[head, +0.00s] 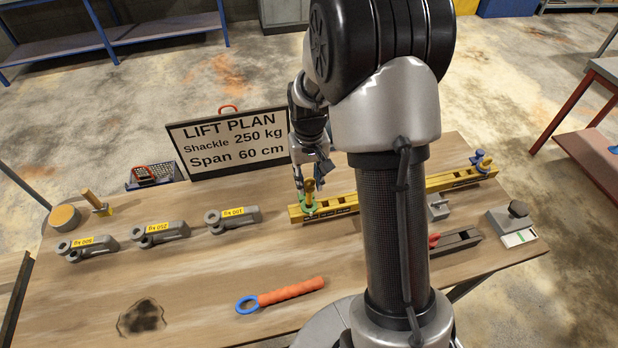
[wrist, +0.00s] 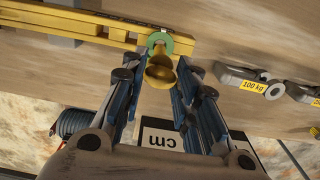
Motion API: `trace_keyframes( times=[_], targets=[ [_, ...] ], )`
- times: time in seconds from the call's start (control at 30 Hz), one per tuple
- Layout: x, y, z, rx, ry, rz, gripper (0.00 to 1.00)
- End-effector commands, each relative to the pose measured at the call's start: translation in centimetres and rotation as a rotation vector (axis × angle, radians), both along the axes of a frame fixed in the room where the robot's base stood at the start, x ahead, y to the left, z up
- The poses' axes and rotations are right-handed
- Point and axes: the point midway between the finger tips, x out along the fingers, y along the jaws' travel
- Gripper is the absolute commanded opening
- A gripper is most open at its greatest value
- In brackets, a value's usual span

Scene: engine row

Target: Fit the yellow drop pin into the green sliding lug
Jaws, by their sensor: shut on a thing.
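The yellow drop pin (head: 309,187) stands at the green sliding lug (head: 305,209) near the left end of the yellow beam (head: 345,203). My gripper (head: 307,177) reaches down over it from above and is shut on the pin. In the wrist view the pin's flared brass-yellow body (wrist: 160,72) lies between my blue-sided fingers (wrist: 156,84). The green ring of the lug (wrist: 182,44) shows just beyond it. The pin overlaps the ring in both views, and I cannot tell how deep it sits. A blue lug (head: 481,161) is at the beam's right end.
Grey shackles with yellow labels (head: 160,233) stand left of the beam. An orange-handled tool (head: 290,291) lies in front. Grey blocks (head: 455,243) sit at the right. The table's (head: 215,278) front middle is mostly clear.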

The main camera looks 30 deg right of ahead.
Motion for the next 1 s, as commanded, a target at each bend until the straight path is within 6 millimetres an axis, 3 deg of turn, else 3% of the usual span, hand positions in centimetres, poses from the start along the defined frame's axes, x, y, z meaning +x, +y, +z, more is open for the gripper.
trace_keyframes(
  times=[1.0],
  targets=[
    [0.0, 0.0, -1.7, 0.000, 0.000, 0.000, 0.00]
  ],
)
